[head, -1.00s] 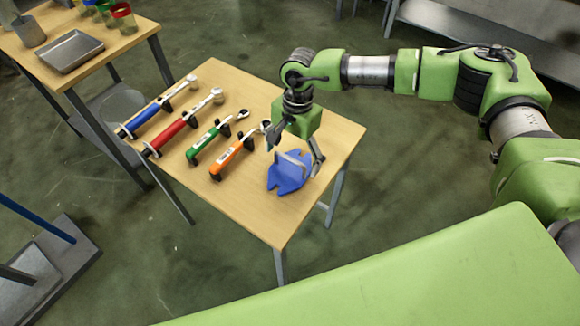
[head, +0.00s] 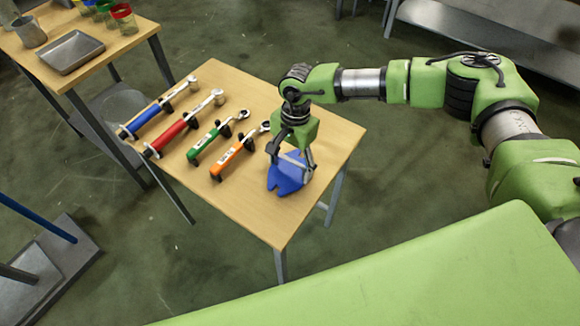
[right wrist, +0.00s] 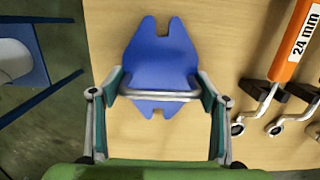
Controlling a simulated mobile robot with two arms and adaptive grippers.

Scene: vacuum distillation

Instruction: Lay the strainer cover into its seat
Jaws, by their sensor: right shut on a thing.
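The strainer cover is a blue notched plate with a grey bar handle. In the head view the cover (head: 287,178) is at the right end of the wooden table, under my right gripper (head: 290,160). In the right wrist view the blue cover (right wrist: 160,60) lies ahead of the gripper, and its handle (right wrist: 160,95) spans between the fingers. My right gripper (right wrist: 160,98) is shut on that handle. I cannot tell whether the cover touches the table or hangs just above it. I cannot make out the seat. My left gripper is not in view.
Blue (head: 145,118), red (head: 172,135), green (head: 203,143) and orange (head: 232,160) wrenches lie in black holders left of the cover on the wooden table (head: 265,220). A second table at upper left holds a metal tray (head: 70,51), a metal jug (head: 29,32) and coloured jars (head: 124,18).

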